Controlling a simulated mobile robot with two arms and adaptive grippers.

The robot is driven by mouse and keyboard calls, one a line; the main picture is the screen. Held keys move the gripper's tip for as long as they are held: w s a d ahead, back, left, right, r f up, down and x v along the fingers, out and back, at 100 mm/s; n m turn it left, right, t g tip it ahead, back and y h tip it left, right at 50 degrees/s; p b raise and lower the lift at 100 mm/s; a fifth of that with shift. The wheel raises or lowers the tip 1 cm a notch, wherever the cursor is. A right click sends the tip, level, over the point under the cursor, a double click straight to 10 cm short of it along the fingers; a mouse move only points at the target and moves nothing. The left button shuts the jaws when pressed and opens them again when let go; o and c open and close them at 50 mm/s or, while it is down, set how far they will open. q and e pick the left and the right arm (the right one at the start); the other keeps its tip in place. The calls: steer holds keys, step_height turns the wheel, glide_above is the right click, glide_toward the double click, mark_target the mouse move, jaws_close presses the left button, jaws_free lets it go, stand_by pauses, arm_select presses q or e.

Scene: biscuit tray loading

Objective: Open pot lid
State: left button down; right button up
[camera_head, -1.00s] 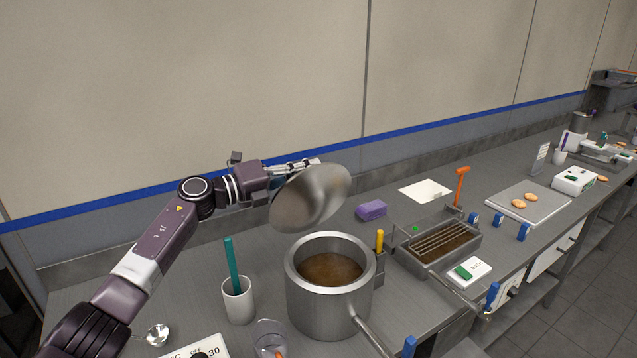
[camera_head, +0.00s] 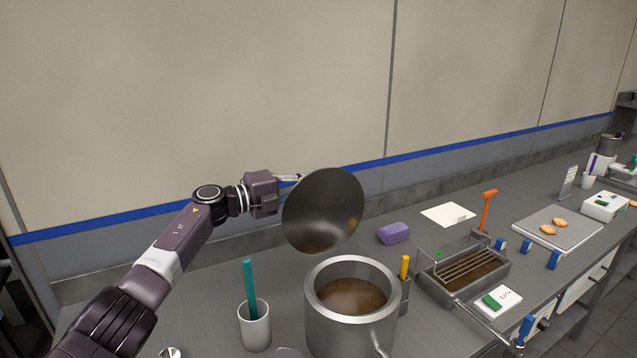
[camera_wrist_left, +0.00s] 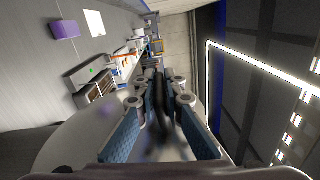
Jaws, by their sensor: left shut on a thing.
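The pot (camera_head: 350,325) stands on the steel counter, open at the top, with brown liquid (camera_head: 351,296) inside. Its round metal lid (camera_head: 322,208) is in the air above and behind the pot, tilted steeply so its underside faces the head camera. My left gripper (camera_head: 288,178) is behind the lid's upper left edge and shut on it; the lid hides the fingertips in the head view. In the left wrist view the gripper's blue-padded fingers (camera_wrist_left: 163,120) close around a dark part over the lid's shiny top (camera_wrist_left: 85,135). My right gripper is not in view.
A white cup (camera_head: 255,328) with a teal handle stands left of the pot. A purple block (camera_head: 394,232) lies behind it to the right. A tray with a wire rack (camera_head: 463,272) and a white scale (camera_head: 497,302) are further right. The back wall is close behind the lid.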

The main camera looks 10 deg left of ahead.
arm_select(q)
steer(key=shift+a, duration=0.1)
steer(key=c, duration=2)
jaws_free()
steer(key=shift+c, duration=0.2)
steer(key=shift+f, duration=0.1)
steer(key=v, duration=1.2)
steer(key=shift+w, duration=0.1)
